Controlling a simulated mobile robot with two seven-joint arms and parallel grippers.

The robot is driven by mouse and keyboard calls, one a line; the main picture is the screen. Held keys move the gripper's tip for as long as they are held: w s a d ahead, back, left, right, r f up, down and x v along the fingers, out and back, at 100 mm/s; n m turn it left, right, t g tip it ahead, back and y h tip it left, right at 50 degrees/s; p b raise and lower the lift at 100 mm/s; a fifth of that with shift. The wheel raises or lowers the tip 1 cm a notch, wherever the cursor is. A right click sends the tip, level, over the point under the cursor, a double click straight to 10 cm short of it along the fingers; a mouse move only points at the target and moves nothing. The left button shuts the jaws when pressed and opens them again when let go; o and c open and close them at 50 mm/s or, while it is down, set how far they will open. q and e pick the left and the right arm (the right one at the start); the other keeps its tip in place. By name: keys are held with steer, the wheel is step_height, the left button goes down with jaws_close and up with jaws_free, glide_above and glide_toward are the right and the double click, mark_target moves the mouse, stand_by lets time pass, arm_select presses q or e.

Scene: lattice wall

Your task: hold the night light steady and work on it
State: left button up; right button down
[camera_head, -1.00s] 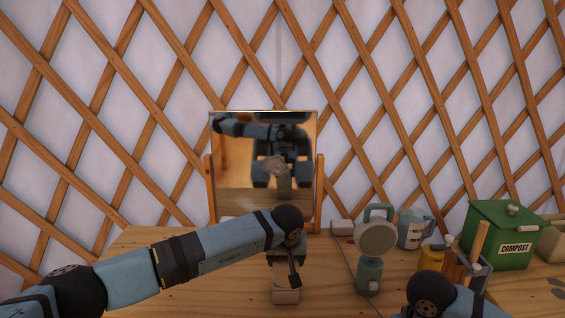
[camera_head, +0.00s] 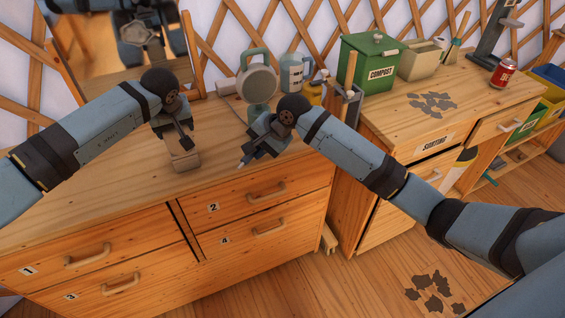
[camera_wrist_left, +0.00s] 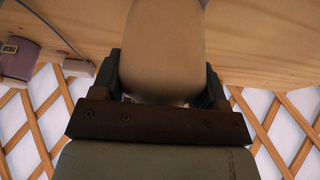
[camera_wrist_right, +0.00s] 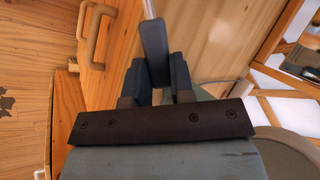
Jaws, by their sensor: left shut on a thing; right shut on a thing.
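The night light (camera_head: 184,161) is a pale beige, rounded block standing on the wooden dresser top. My left gripper (camera_head: 180,143) is shut on it from above; the fingers hide part of it. In the left wrist view the night light (camera_wrist_left: 162,50) fills the space between the fingers. My right gripper (camera_head: 262,143) is shut on a slim tool with a dark grip (camera_wrist_right: 154,50) and a thin pale shaft. The tool's tip (camera_head: 242,162) points down and left over the dresser top, to the right of the night light and apart from it.
A mirror (camera_head: 115,50) stands behind the left arm. Numbered drawers (camera_head: 262,194) form the dresser front. The dresser top's front left is clear.

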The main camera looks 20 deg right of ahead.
mark_target(241, 165)
steer(key=w+m+t, duration=0.1)
steer(key=w+t, duration=0.1)
steer(key=w+f+m+t, duration=0.1)
steer(key=w+m+t, duration=0.3)
steer(key=w, duration=0.1)
steer(key=shift+a+f+h, duration=0.15)
steer(key=shift+a+h, duration=0.1)
steer(key=shift+h, duration=0.05)
steer(key=shift+w+m+t, duration=0.4)
steer(key=shift+w+t, duration=0.05)
steer(key=shift+t, duration=0.05)
steer(key=shift+a, duration=2.8)
steer(key=shift+a, duration=1.6)
steer(key=c, duration=0.9)
jaws_free()
steer(key=s+d, duration=0.1)
steer(key=s, duration=0.3)
steer(key=s+d, duration=0.2)
steer(key=s, duration=0.2)
steer(key=s+d, duration=0.2)
steer(key=s, duration=0.2)
steer(key=shift+s+r, duration=0.1)
steer(key=shift+r, duration=0.15)
